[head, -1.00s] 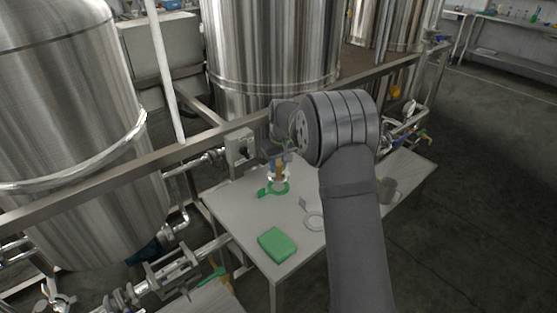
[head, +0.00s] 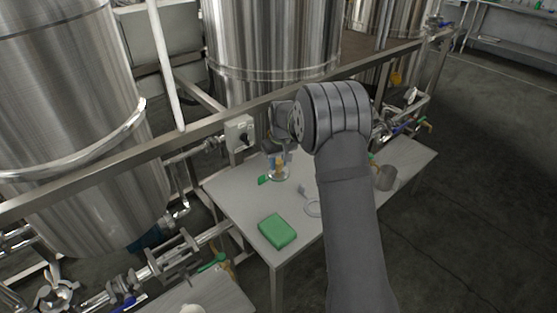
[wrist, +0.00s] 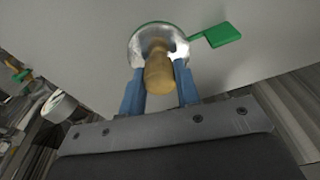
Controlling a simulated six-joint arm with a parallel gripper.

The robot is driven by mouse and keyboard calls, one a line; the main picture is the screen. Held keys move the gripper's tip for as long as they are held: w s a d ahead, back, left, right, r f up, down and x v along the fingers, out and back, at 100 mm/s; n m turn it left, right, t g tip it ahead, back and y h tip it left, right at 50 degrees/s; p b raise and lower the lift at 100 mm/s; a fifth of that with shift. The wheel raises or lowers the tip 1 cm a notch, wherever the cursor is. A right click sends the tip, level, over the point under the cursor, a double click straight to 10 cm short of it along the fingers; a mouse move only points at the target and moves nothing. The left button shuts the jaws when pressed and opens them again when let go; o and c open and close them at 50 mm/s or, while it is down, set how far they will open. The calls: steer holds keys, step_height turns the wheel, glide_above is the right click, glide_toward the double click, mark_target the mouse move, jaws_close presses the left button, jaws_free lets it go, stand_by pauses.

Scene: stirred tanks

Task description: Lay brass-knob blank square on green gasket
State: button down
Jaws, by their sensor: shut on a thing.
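My gripper (wrist: 160,88) is shut on the brass knob of the blank (wrist: 158,75), with one blue finger on each side of the knob. The blank's silver disc (wrist: 143,42) lies over the green gasket (wrist: 220,36). A thin green rim shows along the disc's far edge, and the gasket's tab sticks out to the right in the wrist view. The disc hides most of the ring, and I cannot tell whether the two touch. In the head view the blank (head: 279,176) is at the table's back left, with the green tab (head: 263,180) to its left.
The pale table (head: 240,200) carries a white ring gasket (head: 312,208) and a green block (head: 277,231) nearer the front. A grey cup (head: 386,177) stands to the right. A rail and steel tanks (head: 270,60) bound the back.

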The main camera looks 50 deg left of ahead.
steer(key=c, duration=1)
jaws_free()
steer(key=shift+r, duration=0.1)
step_height(320, 180, up, 17)
steer(key=d, duration=0.2)
steer(key=shift+s, duration=0.2)
steer(key=shift+r, duration=0.15)
step_height(320, 180, up, 7)
